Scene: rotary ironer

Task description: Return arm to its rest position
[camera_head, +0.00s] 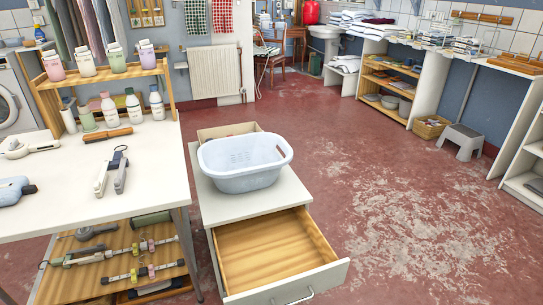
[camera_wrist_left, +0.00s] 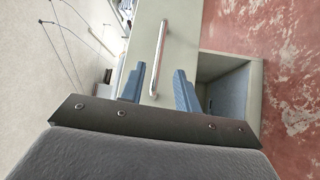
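My left gripper (camera_wrist_left: 159,92) shows only in the left wrist view. Its two blue fingers are apart, with nothing held between them. A metal bar handle (camera_wrist_left: 161,58) on a pale panel (camera_wrist_left: 180,25) lies beyond the fingers. Its lower end shows in the gap between them; I cannot tell how far away it is, but the fingers are not shut on it. Neither arm shows in the head view, and my right gripper is in no view.
A drawer (camera_head: 275,248) stands open and empty below a white cabinet top (camera_head: 222,205) holding a pale blue basket (camera_head: 245,162). A white table (camera_head: 60,195) with tools and bottles is at left. Red floor (camera_head: 400,200) at right is clear. The wrist view shows a grey recess (camera_wrist_left: 228,88).

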